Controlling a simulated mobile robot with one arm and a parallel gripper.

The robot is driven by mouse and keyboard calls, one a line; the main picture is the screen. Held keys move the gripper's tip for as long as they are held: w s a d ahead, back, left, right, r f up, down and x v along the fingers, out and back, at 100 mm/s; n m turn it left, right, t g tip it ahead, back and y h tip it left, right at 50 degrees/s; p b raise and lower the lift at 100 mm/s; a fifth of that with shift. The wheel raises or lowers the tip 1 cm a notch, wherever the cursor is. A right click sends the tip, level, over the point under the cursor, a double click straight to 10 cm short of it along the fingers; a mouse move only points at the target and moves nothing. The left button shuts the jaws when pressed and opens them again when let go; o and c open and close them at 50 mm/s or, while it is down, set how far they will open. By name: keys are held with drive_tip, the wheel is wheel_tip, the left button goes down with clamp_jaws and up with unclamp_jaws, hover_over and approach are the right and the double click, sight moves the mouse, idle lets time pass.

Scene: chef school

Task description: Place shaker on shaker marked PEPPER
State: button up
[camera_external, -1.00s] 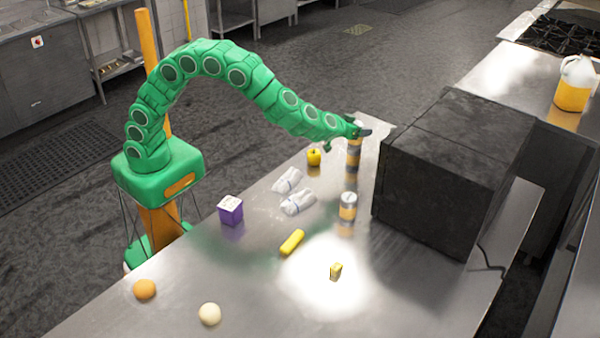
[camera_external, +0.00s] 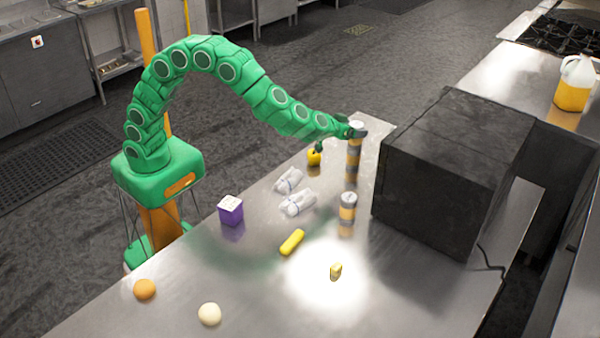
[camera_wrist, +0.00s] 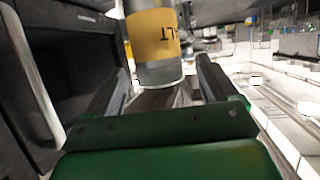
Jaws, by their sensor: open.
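A grey shaker with an orange band (camera_external: 354,141) stands upright on top of another similar shaker (camera_external: 353,160) at the far end of the steel table. In the wrist view the upper shaker (camera_wrist: 155,40) shows the letters "LT" on its yellow band. In the external view my gripper (camera_external: 354,132) is at the top of the stack. The lower shaker's label is not readable. A third shaker (camera_external: 348,206) stands alone nearer the camera, its label too small to read.
A large black box-like appliance (camera_external: 450,165) stands right of the stack.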

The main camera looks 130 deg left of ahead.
drive_tip(key=v, duration=0.8)
drive_tip(key=shift+o, duration=1.3)
